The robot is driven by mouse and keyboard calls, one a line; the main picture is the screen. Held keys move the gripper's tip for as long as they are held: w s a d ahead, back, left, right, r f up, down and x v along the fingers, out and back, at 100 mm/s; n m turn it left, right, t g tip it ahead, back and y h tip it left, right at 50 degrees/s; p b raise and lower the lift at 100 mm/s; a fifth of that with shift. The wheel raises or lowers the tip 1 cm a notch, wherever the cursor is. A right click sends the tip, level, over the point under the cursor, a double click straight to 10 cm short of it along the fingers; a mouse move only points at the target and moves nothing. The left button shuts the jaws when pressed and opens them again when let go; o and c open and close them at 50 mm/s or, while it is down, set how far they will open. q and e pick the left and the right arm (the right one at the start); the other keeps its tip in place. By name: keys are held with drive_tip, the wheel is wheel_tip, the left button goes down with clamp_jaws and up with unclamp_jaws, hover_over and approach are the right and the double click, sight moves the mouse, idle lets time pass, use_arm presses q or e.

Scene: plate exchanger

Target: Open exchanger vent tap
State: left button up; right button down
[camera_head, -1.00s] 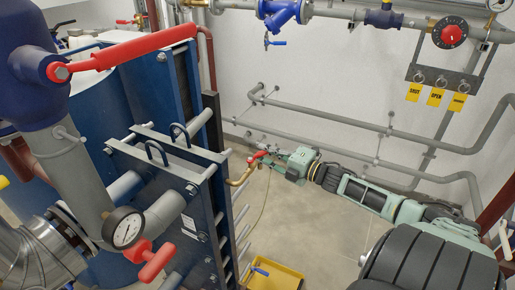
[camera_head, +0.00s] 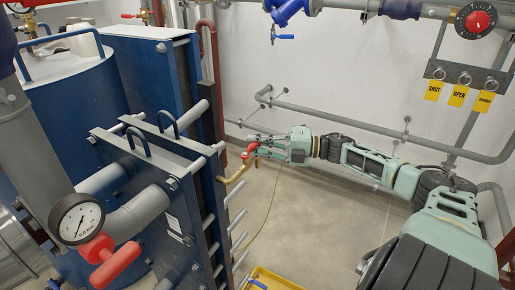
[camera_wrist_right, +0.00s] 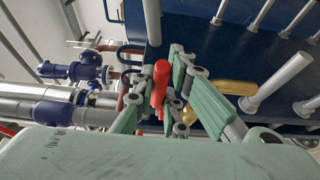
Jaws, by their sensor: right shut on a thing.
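The vent tap is a small valve with a red handle (camera_head: 251,149) on a bent brass pipe (camera_head: 236,178), at the right side of the blue plate exchanger (camera_head: 165,190). My right gripper (camera_head: 258,149) reaches in from the right and is at the red handle. In the right wrist view the red handle (camera_wrist_right: 160,82) stands between the fingers of my right gripper (camera_wrist_right: 166,92), which are closed on it. Part of the yellow brass pipe (camera_wrist_right: 236,87) shows behind a finger there. My left gripper is not in view.
A pressure gauge (camera_head: 77,221) and a red tee handle (camera_head: 108,261) are at the front left. Grey wall pipes (camera_head: 350,118) run behind my right arm. Several metal rods (camera_head: 238,222) stick out from the exchanger. A yellow bin (camera_head: 270,280) stands on the floor below.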

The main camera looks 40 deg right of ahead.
idle(0.4)
drive_tip(key=c, duration=1.8)
unclamp_jaws()
drive_tip(key=shift+w, duration=0.15)
drive_tip(key=shift+o, duration=0.2)
drive_tip(key=shift+s+d+f, duration=0.1)
drive_tip(key=shift+s+d, duration=0.25)
drive_tip(key=shift+s, duration=0.15)
drive_tip(key=v, duration=1.1)
